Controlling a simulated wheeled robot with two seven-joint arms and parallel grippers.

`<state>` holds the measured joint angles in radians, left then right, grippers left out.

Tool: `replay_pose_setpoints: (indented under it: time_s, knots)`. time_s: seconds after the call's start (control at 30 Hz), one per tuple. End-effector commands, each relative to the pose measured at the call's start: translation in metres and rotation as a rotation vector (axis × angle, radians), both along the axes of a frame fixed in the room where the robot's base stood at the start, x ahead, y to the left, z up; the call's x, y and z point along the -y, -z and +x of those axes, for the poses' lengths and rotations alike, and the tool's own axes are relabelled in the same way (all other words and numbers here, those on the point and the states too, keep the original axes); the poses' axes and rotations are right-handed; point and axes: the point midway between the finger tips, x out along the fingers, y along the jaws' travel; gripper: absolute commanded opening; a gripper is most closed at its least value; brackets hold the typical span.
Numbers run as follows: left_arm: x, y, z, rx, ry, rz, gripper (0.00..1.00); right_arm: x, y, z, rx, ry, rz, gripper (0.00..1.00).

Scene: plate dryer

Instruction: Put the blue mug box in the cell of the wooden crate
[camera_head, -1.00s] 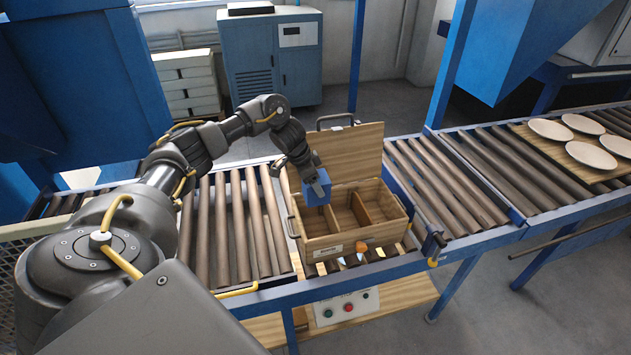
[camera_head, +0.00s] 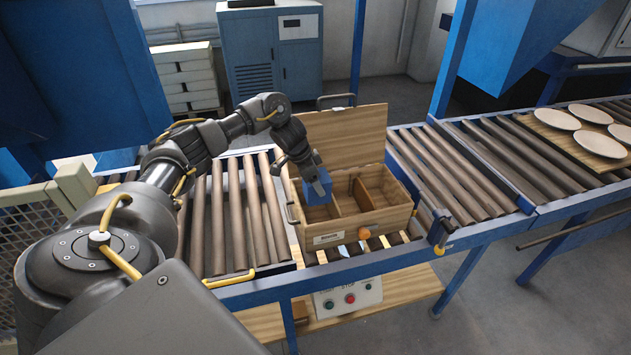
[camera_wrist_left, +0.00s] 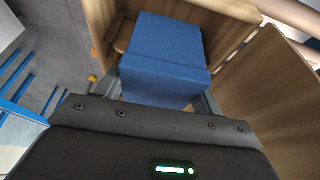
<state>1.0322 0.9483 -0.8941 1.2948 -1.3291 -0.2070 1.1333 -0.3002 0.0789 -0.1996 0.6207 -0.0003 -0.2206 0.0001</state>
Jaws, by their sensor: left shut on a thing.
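The blue mug box (camera_head: 318,187) is a small blue cube over the left cell of the wooden crate (camera_head: 327,240). My left gripper (camera_head: 321,180) is shut on it, and its lower part seems to be at or just inside the cell's opening. In the left wrist view the blue mug box (camera_wrist_left: 165,55) sits between the fingers, with the crate's wooden wall (camera_wrist_left: 225,8) beside it. The crate stands open on the rollers, with dividers between its cells. The middle and right cells look empty. The bottom of the left cell is partly hidden. My right gripper is not in view.
The crate's raised lid (camera_head: 346,135) stands behind the cells, close to my left gripper. Roller conveyors (camera_head: 228,215) run to both sides. A board with several plates (camera_head: 562,119) lies at the far right. A control box (camera_head: 348,298) with buttons is below the conveyor.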

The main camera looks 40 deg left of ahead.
Motion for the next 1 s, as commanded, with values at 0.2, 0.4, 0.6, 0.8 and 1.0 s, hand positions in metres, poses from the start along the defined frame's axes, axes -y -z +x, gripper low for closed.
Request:
replay_pose_setpoints:
  time_s: [0.2, 0.4, 0.6, 0.8, 1.0]
  knots:
    - [0.0, 0.021, 0.0, 0.002, 0.0, 0.0, 0.35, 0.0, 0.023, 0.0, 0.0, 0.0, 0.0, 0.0]
    - [0.0, 0.036, 0.001, 0.002, 0.0, 0.0, 0.35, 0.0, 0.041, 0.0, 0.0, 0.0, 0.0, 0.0]
    - [0.0, 0.051, 0.0, 0.002, 0.001, 0.0, 0.35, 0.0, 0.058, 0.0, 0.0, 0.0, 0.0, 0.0]
    - [0.0, 0.066, 0.0, 0.002, 0.001, 0.001, 0.35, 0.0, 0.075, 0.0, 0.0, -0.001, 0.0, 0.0]
    - [0.0, 0.08, 0.0, 0.0, -0.001, 0.0, 0.35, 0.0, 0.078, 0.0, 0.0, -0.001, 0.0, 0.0]
